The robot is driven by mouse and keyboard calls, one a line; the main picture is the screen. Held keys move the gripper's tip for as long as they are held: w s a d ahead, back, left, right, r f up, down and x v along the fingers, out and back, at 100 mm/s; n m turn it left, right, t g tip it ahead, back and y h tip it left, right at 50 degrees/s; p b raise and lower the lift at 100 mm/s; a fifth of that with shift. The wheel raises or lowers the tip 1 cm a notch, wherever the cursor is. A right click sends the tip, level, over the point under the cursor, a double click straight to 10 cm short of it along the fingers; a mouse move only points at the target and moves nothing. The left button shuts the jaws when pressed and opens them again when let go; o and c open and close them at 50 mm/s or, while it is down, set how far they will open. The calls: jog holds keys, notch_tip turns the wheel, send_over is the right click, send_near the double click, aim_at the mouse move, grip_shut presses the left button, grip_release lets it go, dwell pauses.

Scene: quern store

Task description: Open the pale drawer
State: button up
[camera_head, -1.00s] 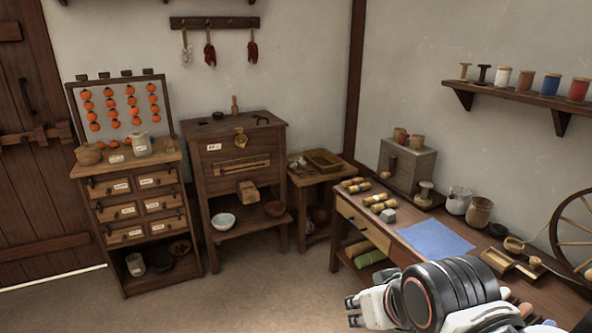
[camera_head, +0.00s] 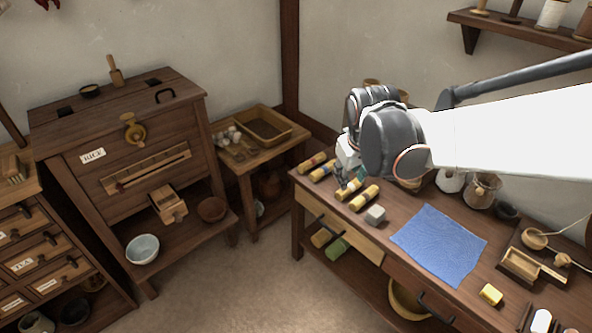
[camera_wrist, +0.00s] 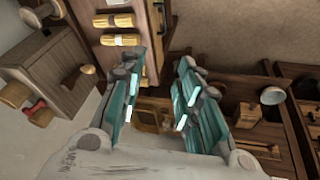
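The pale drawer (camera_head: 345,233) is in the left front of the dark wooden workbench (camera_head: 383,203). It has a dark bar handle and appears shut. In the wrist view its pale front (camera_wrist: 152,48) is narrow and steeply angled, with part of a dark handle near the top. My gripper (camera_head: 350,186) is above the left end of the bench, near the yellow rolls and higher than the drawer. In the wrist view my gripper (camera_wrist: 160,80) has its teal-padded fingers apart with nothing between them. It does not appear to touch the drawer.
A chest (camera_head: 140,150) stands further left. The floor before the drawer is clear.

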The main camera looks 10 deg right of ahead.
jog(key=w+f, duration=0.4)
jog(key=w, duration=0.1)
jog(key=n+g+h+p, duration=0.1)
jog(key=n+g+p, duration=0.1)
jog(key=n+g, duration=0.15)
send_over(329, 229)
jog(key=s+a, duration=0.1)
jog(key=a, duration=0.1)
notch_tip(329, 229, down, 22)
jog(key=shift+t, duration=0.25)
jog(key=f+b, duration=0.1)
jog(key=f, duration=0.3)
jog(key=d+f+b, duration=0.1)
jog(key=f+b, duration=0.1)
jog(key=f, duration=0.3)
jog(key=w+d+f+b, duration=0.1)
jog(key=f+b, duration=0.1)
jog(key=f, duration=0.2)
jog(key=shift+f, duration=0.4)
jog(key=shift+c, duration=0.5)
grip_shut()
